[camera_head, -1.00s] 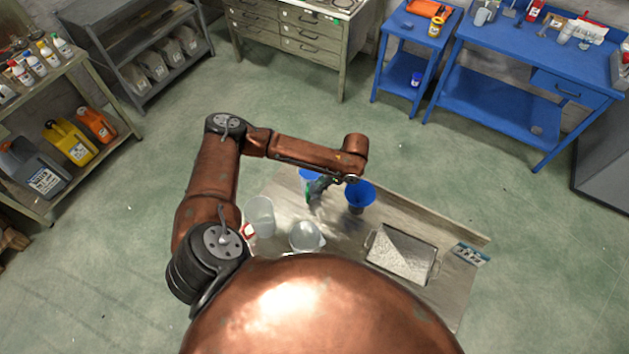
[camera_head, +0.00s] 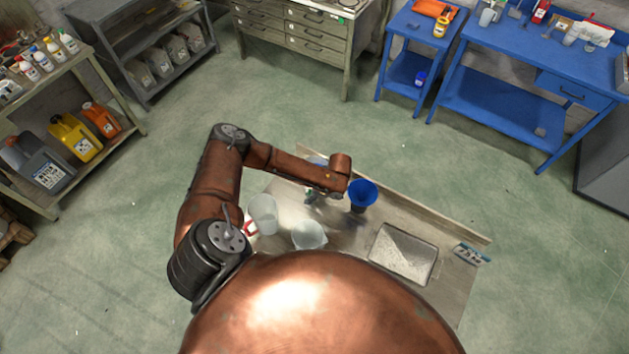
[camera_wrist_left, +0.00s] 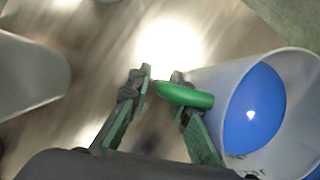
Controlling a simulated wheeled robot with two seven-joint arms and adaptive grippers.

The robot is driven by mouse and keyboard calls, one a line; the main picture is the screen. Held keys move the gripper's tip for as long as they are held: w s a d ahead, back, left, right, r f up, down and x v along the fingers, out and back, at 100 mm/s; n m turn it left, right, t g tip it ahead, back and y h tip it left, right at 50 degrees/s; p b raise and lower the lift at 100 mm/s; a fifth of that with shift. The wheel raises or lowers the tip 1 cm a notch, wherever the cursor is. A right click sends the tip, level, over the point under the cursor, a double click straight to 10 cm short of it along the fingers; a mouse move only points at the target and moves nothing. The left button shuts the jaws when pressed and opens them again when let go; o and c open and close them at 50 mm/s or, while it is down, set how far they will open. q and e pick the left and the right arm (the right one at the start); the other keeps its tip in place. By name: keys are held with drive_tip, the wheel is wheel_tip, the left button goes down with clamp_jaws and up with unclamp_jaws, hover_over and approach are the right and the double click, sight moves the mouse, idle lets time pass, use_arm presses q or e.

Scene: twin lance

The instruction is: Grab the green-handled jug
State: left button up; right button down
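The green-handled jug (camera_wrist_left: 222,85) is at the right of the left wrist view, a translucent vessel with blue inside. Its green handle (camera_wrist_left: 190,96) points left toward my left gripper (camera_wrist_left: 162,78). The gripper is open, its fingers apart. The handle overlaps the right finger near its tip; I cannot tell whether they touch. In the head view, my left gripper (camera_head: 313,196) is small and dark below my forearm, which hides most of this jug. My right gripper is not in view.
A clear jug with a red handle (camera_head: 263,212) and another clear vessel (camera_head: 309,236) stand on the metal table (camera_head: 350,233). It also holds a blue funnel-like cup (camera_head: 363,193) and a shallow tray (camera_head: 403,255). A translucent vessel (camera_wrist_left: 28,75) is at left in the wrist view.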

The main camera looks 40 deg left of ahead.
use_arm(q)
drive_tip(key=shift+c, duration=0.3)
clamp_jaws()
idle(0.4)
drive_tip(key=shift+w+r, duration=0.1)
